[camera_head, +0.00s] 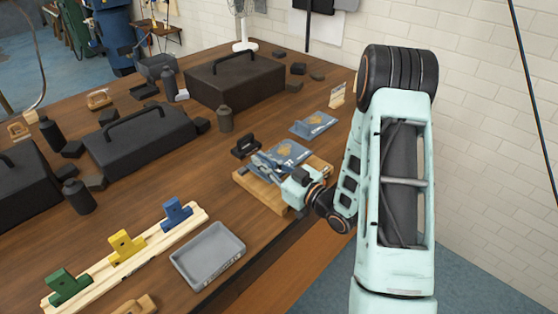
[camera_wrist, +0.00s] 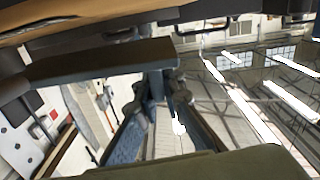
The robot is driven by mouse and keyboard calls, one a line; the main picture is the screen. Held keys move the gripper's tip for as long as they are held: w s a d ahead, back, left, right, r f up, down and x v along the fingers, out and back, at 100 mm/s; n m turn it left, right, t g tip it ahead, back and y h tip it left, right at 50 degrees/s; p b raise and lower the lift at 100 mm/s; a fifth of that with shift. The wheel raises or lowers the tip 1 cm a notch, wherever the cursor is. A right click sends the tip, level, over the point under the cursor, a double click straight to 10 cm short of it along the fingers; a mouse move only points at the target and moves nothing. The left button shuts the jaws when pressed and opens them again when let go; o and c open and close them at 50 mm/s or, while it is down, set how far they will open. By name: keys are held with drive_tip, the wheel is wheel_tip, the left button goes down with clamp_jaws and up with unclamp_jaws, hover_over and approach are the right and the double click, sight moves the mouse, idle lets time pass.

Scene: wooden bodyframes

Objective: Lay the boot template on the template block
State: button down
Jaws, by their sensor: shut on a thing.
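The template block is a light wooden slab (camera_head: 262,194) near the table's right edge in the head view. A flat blue sheet with an orange mark, which looks like the boot template (camera_head: 292,151), is over this slab, partly covered by my gripper. My gripper (camera_head: 264,163) is low over the slab and shut on the sheet. I cannot tell whether the sheet touches the wood. In the wrist view a dark flat panel (camera_wrist: 100,62) crosses the upper left; I cannot tell what it is. The grip itself is not clear there.
A similar blue sheet (camera_head: 313,124) lies just behind. A small black object (camera_head: 245,146) sits left of the slab. A grey tray (camera_head: 207,256) and a wooden rail (camera_head: 135,250) with coloured blocks are in front. Black cases (camera_head: 236,80) stand farther back. Bare table lies left of the slab.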

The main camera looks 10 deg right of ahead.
drive_tip(key=shift+f+b, duration=0.7)
drive_tip(key=shift+b, duration=0.4)
idle(0.8)
